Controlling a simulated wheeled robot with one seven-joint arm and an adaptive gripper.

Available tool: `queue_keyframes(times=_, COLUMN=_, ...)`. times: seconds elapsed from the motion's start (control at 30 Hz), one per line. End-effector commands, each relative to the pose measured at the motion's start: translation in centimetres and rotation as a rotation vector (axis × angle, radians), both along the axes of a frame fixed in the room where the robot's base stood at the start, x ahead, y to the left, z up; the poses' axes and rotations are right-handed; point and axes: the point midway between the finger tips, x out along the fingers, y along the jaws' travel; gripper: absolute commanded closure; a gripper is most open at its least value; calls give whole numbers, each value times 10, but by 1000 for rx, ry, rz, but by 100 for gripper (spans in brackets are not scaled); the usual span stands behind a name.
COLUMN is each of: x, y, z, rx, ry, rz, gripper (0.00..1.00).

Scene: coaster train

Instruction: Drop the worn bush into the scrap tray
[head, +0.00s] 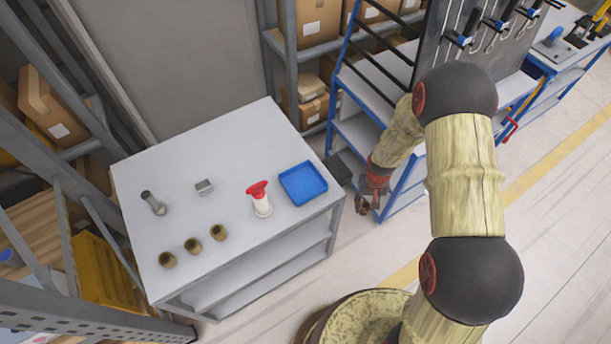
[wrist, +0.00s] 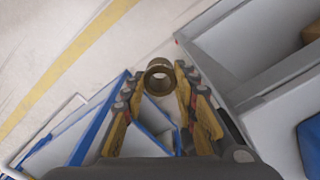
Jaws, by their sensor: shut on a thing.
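My gripper (head: 370,196) is shut on a brown, ring-shaped bush (wrist: 160,91). In the wrist view the bush sits between the fingertips with its open bore showing. In the head view my gripper hangs off the right side of the grey table, and the bush is small and partly hidden. The scrap tray appears to be the shallow blue tray (head: 303,184) at the table's right edge, and it looks empty. My gripper is to the right of the tray, apart from it. The tray's corner also shows at the right edge of the wrist view (wrist: 311,146).
A red-topped white bottle (head: 262,203), a metal block (head: 204,187) and a grey bolt-like part (head: 153,203) also stand there. A blue-framed workbench (head: 400,188) is close behind my gripper.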

Motion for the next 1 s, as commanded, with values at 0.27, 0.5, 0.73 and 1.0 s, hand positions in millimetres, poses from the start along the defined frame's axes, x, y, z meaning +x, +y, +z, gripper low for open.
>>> queue_keyframes(times=0.27, x=0, y=0, z=11, rx=0, ry=-1, rz=0, gripper=98)
queue_keyframes(times=0.5, x=0, y=0, z=11, rx=0, ry=-2, rz=-1, gripper=98)
queue_keyframes(times=0.73, x=-14, y=23, z=43, rx=0, ry=-3, rz=-83, gripper=98)
queue_keyframes(times=1.0, x=-35, y=54, z=89, rx=1, ry=-5, rz=-211, gripper=98)
